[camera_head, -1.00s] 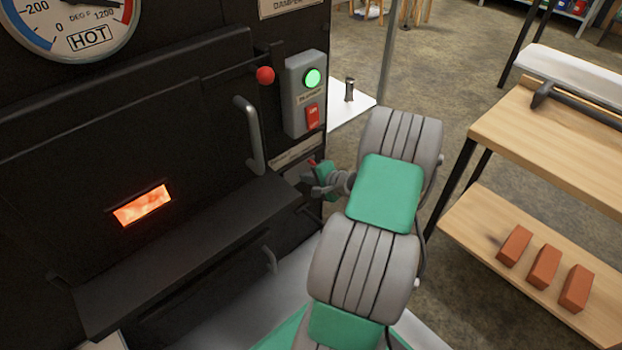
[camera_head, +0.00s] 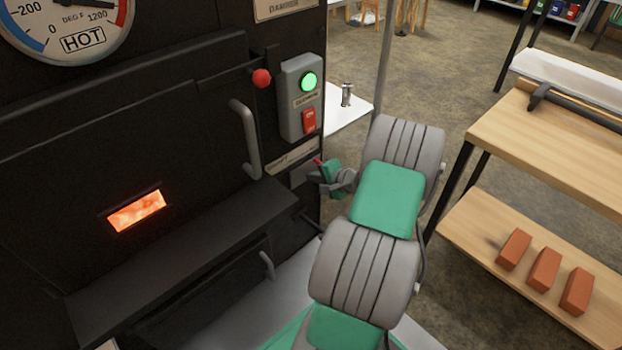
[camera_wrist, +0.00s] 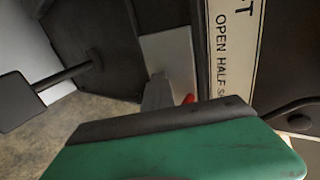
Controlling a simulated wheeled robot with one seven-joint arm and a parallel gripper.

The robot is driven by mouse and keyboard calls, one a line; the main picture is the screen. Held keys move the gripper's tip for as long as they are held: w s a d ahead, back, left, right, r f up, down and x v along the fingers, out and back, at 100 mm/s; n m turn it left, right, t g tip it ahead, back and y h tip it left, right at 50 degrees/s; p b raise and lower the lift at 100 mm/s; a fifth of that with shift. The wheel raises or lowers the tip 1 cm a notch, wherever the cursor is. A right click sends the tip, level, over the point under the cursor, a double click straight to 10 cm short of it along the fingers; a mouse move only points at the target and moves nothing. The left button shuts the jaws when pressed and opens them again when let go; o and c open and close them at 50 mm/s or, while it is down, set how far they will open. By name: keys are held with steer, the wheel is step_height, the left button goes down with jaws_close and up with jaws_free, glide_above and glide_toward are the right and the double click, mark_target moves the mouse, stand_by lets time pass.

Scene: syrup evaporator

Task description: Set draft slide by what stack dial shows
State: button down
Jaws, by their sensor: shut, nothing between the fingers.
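The stack dial (camera_head: 62,22) is at the top left of the head view, cut off by the frame, with a HOT plate. Its needle points right, toward the red high end. The draft label (camera_head: 292,157) is on the black front's right side; the wrist view shows its scale plate (camera_wrist: 232,45) reading "OPEN HALF S", the rest cut off. A grey plate (camera_wrist: 170,58) lies beside the scale. A small red tip (camera_wrist: 188,99) shows next to it; I cannot tell whether it belongs to the slide. My gripper (camera_head: 318,176) is shut and empty, close to the plate; contact is unclear.
A firebox door handle (camera_head: 247,140), a red knob (camera_head: 261,78) and a switch box (camera_head: 301,98) with a lit green lamp are near my arm. A black ledge (camera_head: 185,255) juts out below. A wooden bench (camera_head: 550,150) with bricks stands right.

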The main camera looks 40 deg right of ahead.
steer(key=s+r+p, duration=0.2)
steer(key=s+p, duration=0.2)
steer(key=s, duration=0.5)
steer(key=shift+a, duration=0.25)
stand_by(0.5)
